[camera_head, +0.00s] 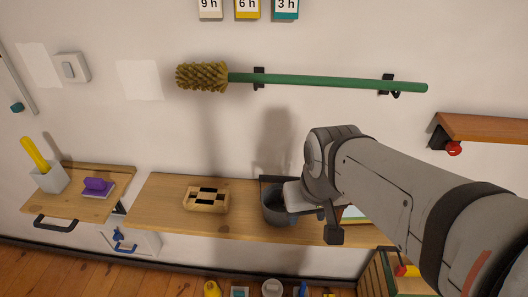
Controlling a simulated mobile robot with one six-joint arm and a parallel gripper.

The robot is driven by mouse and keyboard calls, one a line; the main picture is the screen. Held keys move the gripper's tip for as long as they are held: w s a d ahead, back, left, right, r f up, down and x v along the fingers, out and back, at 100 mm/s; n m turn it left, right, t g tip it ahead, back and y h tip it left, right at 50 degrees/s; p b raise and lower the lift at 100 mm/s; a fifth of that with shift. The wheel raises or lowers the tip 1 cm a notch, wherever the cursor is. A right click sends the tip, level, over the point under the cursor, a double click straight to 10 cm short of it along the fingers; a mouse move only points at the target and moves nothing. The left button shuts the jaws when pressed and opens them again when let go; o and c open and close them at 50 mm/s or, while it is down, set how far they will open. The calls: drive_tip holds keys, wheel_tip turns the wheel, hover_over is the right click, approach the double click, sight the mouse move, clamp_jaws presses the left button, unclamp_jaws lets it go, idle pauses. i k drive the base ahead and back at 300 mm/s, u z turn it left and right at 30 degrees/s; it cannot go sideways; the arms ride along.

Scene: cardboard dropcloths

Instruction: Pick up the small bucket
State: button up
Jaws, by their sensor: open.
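A small dark grey bucket (274,211) stands on the wooden bench, just right of its middle. Its right side and much of its top are hidden behind my gripper. My gripper (307,208) reaches in from the right and is over the bucket in the picture. It is open, with one dark fingertip low on the right, in front of the bench edge. I see nothing held in it. Whether a finger touches the bucket cannot be told.
A wooden block with dark slots (206,199) lies left of the bucket. Further left are a purple brush (98,186) and a grey cup (48,178). A long green-handled brush (310,80) hangs on the wall. A wooden shelf (485,127) juts out at right.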

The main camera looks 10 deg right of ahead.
sight(272, 201)
drive_tip(key=z, duration=2.1)
drive_tip(key=k, duration=0.6)
drive_tip(key=u, duration=1.05)
